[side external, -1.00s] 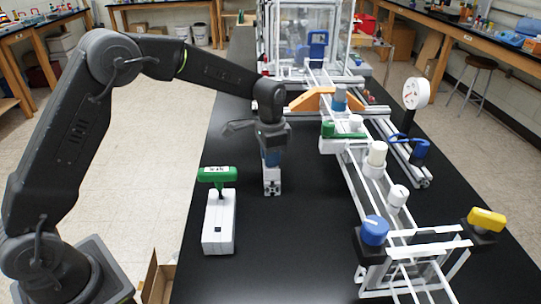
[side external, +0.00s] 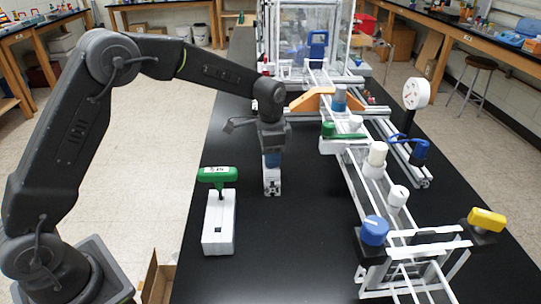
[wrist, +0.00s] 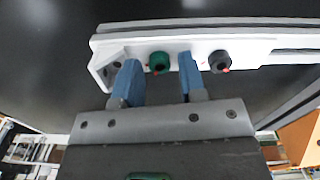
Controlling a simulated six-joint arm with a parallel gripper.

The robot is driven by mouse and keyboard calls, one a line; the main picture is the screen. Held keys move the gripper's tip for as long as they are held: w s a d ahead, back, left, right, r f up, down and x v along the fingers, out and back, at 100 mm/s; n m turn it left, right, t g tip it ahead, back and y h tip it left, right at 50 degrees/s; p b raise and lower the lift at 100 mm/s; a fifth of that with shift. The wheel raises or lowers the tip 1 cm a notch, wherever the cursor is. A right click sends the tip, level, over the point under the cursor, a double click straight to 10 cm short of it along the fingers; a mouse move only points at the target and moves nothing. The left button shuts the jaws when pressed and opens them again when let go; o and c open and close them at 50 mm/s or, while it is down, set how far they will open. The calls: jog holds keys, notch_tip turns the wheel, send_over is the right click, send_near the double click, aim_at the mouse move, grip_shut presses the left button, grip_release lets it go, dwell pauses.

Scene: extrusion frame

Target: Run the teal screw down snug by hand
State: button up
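In the wrist view the teal screw (wrist: 159,62) sits in a hole of a white bracket (wrist: 248,46). My gripper (wrist: 158,60) has two blue fingers, spread apart, one on either side of the teal screw. A gap shows between each finger and the screw head, so it is open and empty. In the side view my gripper (side external: 272,160) points straight down over the top of a short upright extrusion piece (side external: 271,184); the screw itself is hidden there.
A dark screw (wrist: 220,60) sits in the same bracket, just right of the right finger. A green-handled tool (side external: 217,175) stands in a white holder (side external: 218,230) to the left. The extrusion frame (side external: 408,237) with knobs stands to the right. Black table lies bare between.

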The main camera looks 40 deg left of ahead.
jog(key=shift+o, duration=0.8)
jog(key=shift+f, duration=0.1)
notch_tip(320, 180, up, 8)
